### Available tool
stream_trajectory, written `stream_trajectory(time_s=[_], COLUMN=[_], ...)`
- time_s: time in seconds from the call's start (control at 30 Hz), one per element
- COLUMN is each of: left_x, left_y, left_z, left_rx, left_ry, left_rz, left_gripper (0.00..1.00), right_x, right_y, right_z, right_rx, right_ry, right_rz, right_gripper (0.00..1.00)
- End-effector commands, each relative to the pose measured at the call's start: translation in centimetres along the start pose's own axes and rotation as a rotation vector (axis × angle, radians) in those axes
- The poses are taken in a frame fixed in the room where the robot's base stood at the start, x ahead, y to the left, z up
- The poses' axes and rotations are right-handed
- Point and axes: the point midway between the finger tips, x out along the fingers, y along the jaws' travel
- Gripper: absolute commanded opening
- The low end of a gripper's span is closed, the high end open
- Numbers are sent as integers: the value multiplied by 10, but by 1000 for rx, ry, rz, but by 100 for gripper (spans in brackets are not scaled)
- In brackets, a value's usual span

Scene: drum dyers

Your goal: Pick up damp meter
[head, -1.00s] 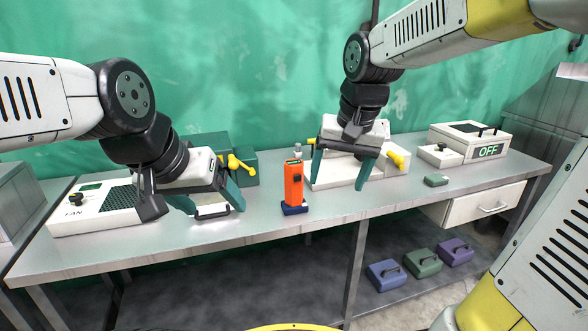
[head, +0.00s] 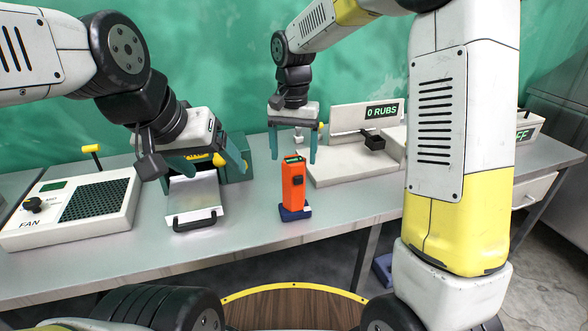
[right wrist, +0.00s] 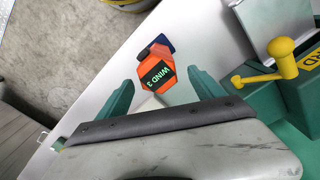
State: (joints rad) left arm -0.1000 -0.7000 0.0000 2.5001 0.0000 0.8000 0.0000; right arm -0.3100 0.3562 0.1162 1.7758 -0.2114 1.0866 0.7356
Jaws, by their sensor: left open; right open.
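The meter is an upright orange handheld device (head: 293,190) in a dark blue foot (head: 294,213) near the bench's front edge. In the right wrist view the meter (right wrist: 156,70) shows a dark screen with green text that looks like "WIND 3". My right gripper (head: 294,160) is open, pointing down above and behind the meter in the head view. In the right wrist view the meter appears between and just beyond the fingertips, with gaps on both sides. My left gripper (head: 205,182) is open and empty above a pale metal drawer or plate with a dark handle (head: 195,219).
A fan box (head: 72,212) stands at left. A green box (head: 238,150) with a yellow crank, visible in the right wrist view (right wrist: 282,58), stands near the meter. A white rubbing unit (head: 350,167) reading "0 RUBS" is behind right. Bench front is clear around the meter.

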Motion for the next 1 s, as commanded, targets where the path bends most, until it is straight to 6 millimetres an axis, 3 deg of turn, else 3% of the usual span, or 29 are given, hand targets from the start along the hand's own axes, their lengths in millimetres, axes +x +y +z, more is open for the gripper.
stream_trajectory(time_s=[0.53,0.87,1.0], left_x=[0,0,0], left_y=[0,0,0], left_z=[0,0,0], left_rx=[0,0,0], left_ry=[0,0,0], left_rz=[0,0,0], left_gripper=[77,77,77], right_x=[69,76,76], right_y=[3,2,2], right_z=[3,3,3], right_rx=[-1,0,0], right_ry=[-3,-1,-1], right_rz=[2,0,0], right_gripper=[77,77,50])
